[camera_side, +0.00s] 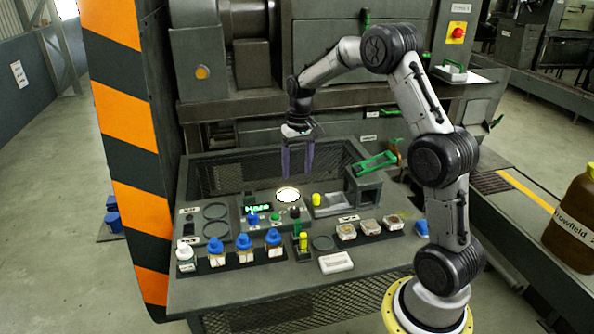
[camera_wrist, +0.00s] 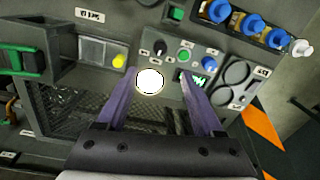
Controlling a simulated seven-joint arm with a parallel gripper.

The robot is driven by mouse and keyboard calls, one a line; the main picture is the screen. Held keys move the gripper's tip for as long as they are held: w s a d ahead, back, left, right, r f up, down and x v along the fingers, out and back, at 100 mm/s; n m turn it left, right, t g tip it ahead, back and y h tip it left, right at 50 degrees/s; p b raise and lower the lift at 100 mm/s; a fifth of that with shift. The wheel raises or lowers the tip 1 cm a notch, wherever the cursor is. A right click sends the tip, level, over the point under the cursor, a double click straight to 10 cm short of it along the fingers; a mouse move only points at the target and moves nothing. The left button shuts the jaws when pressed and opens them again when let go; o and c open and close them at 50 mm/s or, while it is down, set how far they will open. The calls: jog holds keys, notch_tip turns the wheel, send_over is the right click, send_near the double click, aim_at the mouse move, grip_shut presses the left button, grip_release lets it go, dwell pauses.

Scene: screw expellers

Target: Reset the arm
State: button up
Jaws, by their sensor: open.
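My gripper (camera_side: 297,158) hangs above the bench (camera_side: 240,289), fingers pointing down, near the back of the panel. Its two purple fingers are apart with nothing between them. The wrist view also shows my gripper (camera_wrist: 165,100) open, its fingers spread either side of a lit white disc (camera_wrist: 149,82) on the panel below. The disc also shows in the side view (camera_side: 287,195), below and in front of the fingers.
Blue-capped bottles (camera_side: 245,248) stand in a rack at the front left. Small sample dishes (camera_side: 369,227) sit to the right of centre. A green-handled device (camera_side: 375,162) stands at the back right. A large brown jar (camera_side: 575,225) is at the far right. The air around my gripper looks clear.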

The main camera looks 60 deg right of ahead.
jog(key=s+a+r+n+t, duration=0.2)
jog(key=s+a+r, duration=0.1)
jog(key=a+r, duration=0.4)
jog(key=s+a+r+n+t, duration=0.1)
jog(key=s+a+r, duration=0.2)
jog(key=a+r, duration=0.45)
jog(key=s+a+r+n+t, duration=0.2)
jog(key=s+a+r, duration=0.2)
jog(key=s, duration=0.5)
jog(key=s+a+f+n, duration=0.1)
jog(key=s+f, duration=0.5)
jog(key=s, duration=0.4)
jog(key=shift+a+f+n, duration=0.15)
jog(key=shift+n, duration=0.25)
